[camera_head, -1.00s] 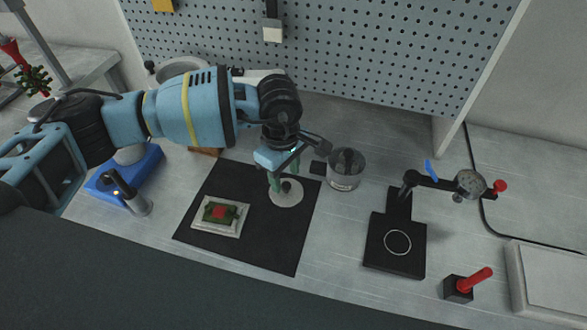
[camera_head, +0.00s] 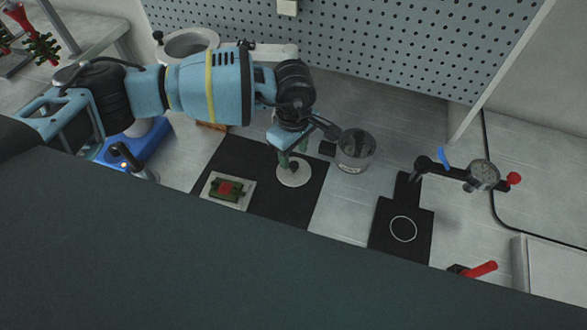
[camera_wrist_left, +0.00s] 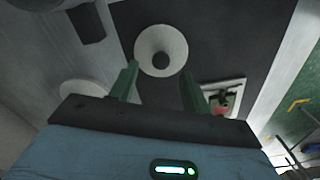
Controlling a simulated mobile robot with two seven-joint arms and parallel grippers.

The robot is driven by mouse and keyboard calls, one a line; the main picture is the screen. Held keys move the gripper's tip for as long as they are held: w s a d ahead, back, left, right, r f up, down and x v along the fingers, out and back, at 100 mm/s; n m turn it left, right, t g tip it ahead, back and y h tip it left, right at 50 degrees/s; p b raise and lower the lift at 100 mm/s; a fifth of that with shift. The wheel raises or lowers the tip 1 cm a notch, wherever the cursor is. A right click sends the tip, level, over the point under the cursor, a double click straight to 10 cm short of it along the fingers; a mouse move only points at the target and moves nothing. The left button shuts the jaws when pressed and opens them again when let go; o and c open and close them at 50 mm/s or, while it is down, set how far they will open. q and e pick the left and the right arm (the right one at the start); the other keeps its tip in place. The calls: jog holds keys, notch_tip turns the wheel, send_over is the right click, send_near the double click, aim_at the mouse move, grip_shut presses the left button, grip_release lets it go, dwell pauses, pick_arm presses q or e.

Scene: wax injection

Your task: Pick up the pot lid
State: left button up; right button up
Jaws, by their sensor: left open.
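The pot lid (camera_head: 296,179) is a pale round disc with a dark knob, lying flat on the black mat (camera_head: 265,205). In the left wrist view the lid (camera_wrist_left: 147,42) is at the top centre, its knob (camera_wrist_left: 160,61) at the near side. My left gripper (camera_head: 291,158) is open, with green fingers pointing down at the lid and partly covering it. In the left wrist view the gripper (camera_wrist_left: 159,80) has its fingers apart, one on each side of the knob's line, with nothing between them. My right gripper is not in view.
A glass container (camera_head: 356,158) stands right of the gripper. A pale square mould (camera_head: 228,191) with green and red lies left of the lid. A black stand (camera_head: 402,232) with a gauge (camera_head: 483,175) is at right. A round pot (camera_head: 187,43) and pegboard (camera_head: 370,45) are behind.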

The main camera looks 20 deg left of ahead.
aim_at(294, 164)
pick_arm(q)
jog(key=shift+s+f, duration=0.1)
jog(key=shift+f, duration=1.8)
jog(key=shift+c, duration=0.5)
grip_shut()
